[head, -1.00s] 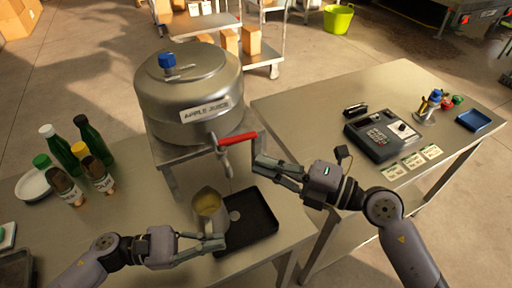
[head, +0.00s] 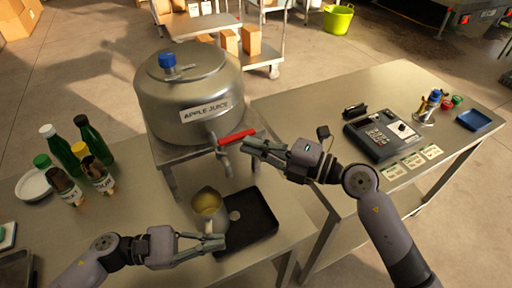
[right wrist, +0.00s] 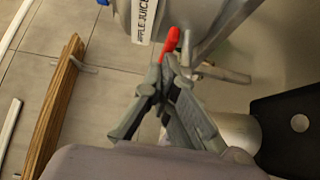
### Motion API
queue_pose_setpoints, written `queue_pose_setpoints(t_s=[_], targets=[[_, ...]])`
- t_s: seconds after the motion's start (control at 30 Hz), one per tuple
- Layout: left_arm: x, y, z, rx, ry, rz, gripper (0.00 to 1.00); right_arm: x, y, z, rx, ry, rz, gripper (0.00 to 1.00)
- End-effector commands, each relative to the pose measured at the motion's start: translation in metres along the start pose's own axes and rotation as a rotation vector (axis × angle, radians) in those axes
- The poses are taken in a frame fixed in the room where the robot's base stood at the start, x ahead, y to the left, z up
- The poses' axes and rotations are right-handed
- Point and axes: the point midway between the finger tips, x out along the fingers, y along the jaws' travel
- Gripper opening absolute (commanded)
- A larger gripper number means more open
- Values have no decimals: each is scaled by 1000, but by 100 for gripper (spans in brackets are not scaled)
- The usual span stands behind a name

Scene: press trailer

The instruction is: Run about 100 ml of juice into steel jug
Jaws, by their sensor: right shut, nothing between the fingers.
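The steel drum (head: 190,90) labelled APPLE JUICE stands on a metal stand. Its tap (head: 224,155) has a red lever (head: 237,135) pointing right; no stream shows below the spout. The steel jug (head: 206,213) stands upright below the tap at the drip tray's left edge, its inside yellowish; I cannot tell the level. My left gripper (head: 218,243) is shut on the jug's handle side. My right gripper (head: 248,145) is shut and empty, its tips just below the lever's outer end; contact is unclear. In the right wrist view, the fingers (right wrist: 163,78) overlap the red lever (right wrist: 171,42).
A black drip tray (head: 262,225) lies beside the jug. A second table holds a card terminal (head: 375,135) and cards. A gap separates the tables.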

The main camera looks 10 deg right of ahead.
Motion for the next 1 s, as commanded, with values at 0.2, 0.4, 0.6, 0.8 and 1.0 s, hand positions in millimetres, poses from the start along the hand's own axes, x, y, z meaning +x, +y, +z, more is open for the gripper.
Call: queue_pose_setpoints(t_s=[0.2,0.4,0.6,0.8,1.0], targets=[[0,0,1,2,-2,0,0,1,1,7,-3,-9,4,0],[0,0,1,2,-2,0,0,0,2,6,-4,-11,5,0],[0,0,1,2,-2,0,0,-18,0,-10,-3,-6,0,0],[0,0,1,2,-2,0,0,-58,-1,-20,-3,-6,-6,0],[0,0,1,2,-2,0,0,-99,-1,-15,0,-5,-3,0]])
